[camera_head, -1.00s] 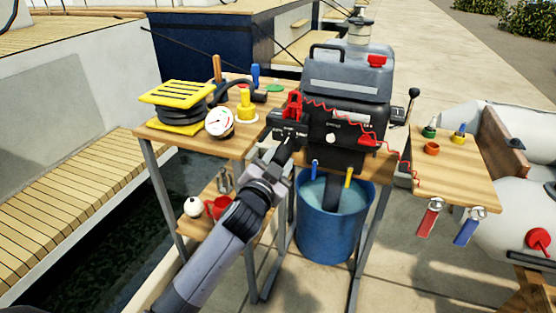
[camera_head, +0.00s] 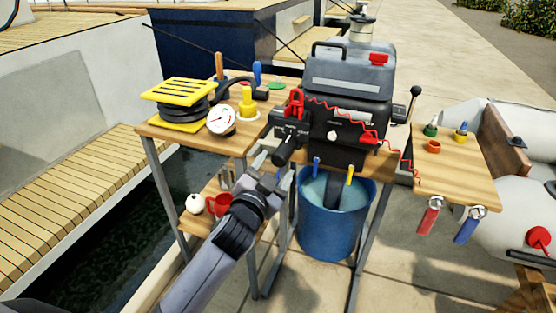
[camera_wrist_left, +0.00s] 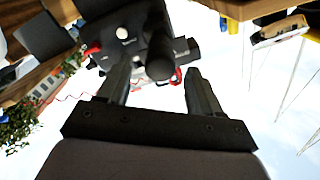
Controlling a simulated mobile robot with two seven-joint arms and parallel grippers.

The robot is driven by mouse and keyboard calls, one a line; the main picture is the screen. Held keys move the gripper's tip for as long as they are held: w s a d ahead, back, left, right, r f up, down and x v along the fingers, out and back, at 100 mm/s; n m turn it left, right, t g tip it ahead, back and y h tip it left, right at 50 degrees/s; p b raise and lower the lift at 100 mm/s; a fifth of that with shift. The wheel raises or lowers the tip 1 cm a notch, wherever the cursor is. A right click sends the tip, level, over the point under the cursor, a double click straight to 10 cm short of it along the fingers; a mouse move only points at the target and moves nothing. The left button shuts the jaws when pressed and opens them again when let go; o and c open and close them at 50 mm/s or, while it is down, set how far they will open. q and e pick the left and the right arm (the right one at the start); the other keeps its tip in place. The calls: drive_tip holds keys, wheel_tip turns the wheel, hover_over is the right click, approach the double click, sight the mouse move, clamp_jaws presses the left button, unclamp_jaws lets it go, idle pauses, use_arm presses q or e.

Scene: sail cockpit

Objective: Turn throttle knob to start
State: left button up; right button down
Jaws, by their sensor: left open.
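The throttle knob (camera_head: 283,153) is the dark cylinder at the end of the black tiller arm (camera_head: 290,132) on the outboard motor (camera_head: 335,125). Small white lettering on the tiller housing is too small to read. My left gripper (camera_head: 274,169) is open, just below and in front of the knob. In the left wrist view the knob's round end (camera_wrist_left: 160,60) shows between the two spread fingers (camera_wrist_left: 157,78), near their tips. I cannot tell whether a finger touches it. The knob's turned position is unclear. My right gripper is not in view.
A red clip (camera_head: 294,103) with a coiled red cord sits above the tiller. A blue water bucket (camera_head: 330,235) is below the motor. A side shelf (camera_head: 460,170) is at right.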

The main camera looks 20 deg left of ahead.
use_arm(q)
drive_tip(key=shift+s, duration=1.55)
drive_tip(key=shift+f, duration=0.1)
drive_tip(key=s+f+n+g+h, duration=0.3)
drive_tip(key=s+f+g, duration=0.5)
drive_tip(key=s+f, duration=1.45)
wheel_tip(320, 180, up, 13)
drive_tip(key=s+a+n+y+p, duration=0.1)
drive_tip(key=s+p, duration=0.1)
drive_tip(key=p, duration=1.2)
drive_tip(key=shift+a+f, duration=0.15)
drive_tip(key=shift+a, duration=0.2)
